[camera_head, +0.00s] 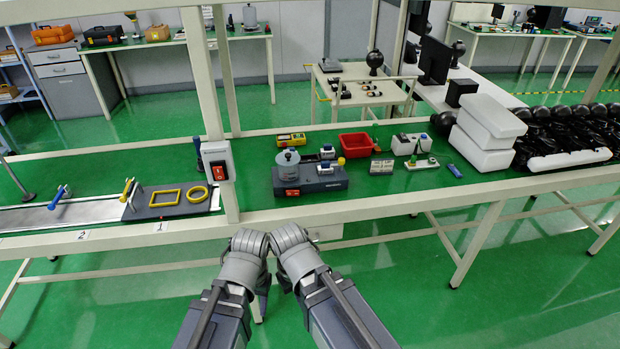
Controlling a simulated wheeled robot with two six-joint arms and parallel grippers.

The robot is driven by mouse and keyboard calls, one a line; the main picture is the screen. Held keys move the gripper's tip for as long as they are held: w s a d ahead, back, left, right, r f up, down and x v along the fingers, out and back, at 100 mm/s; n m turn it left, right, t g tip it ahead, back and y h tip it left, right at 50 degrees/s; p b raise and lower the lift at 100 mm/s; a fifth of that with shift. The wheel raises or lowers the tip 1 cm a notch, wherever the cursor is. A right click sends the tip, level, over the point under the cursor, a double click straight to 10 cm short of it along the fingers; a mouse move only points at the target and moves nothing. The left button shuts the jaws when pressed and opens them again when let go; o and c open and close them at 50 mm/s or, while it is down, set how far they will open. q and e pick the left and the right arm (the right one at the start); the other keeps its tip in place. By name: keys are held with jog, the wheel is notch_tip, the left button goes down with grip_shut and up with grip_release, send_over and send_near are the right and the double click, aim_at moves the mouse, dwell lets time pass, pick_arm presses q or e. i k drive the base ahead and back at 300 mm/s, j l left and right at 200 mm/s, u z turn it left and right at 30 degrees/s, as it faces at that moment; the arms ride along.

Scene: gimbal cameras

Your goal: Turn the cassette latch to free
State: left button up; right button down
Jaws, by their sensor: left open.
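At the left of the bench a pale track (68,214) carries a blue handle (59,197). Beside it, a dark plate (143,209) has a yellow handle (127,190) at its left end, and a yellow square frame and a yellow ring on it. I cannot tell which handle is the cassette latch. My two arms come up from the bottom edge to the bench's front rail. My left gripper (263,292) is open, partly hidden below its wrist, and apart from the track and handles. My right gripper is hidden behind its wrist.
A post with a red switch box (217,161) stands right of the plate. A dark device (310,179), a red bin (356,144) and small tools stand mid-bench. White boxes (488,124) and black round items fill the right. The bench's front rail (400,200) runs across.

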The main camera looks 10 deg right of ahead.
aim_at(341, 161)
jog(key=i+z, duration=0.2)
jog(key=z, duration=0.2)
jog(key=i+z, duration=0.45)
jog(key=z, duration=0.3)
